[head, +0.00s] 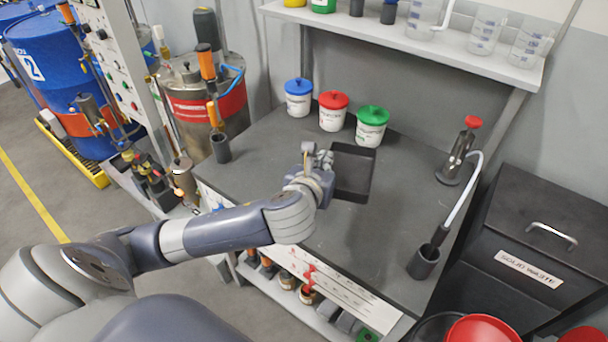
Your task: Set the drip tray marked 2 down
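A black rectangular drip tray (355,172) is over the dark worktop, right of my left gripper. No number shows on it, and I cannot tell whether it rests on the worktop or hangs just above it. My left gripper (318,160) is at the tray's left rim, with its fingers small and partly hidden by the wrist. I cannot tell whether they are closed on the rim. My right gripper is not in view.
Tubs with blue (299,98), red (333,111) and green (372,126) lids stand behind the tray. A bottle with a red cap (460,150) and a black cup (424,262) stand at the right. The worktop (345,235) in front of the tray is clear.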

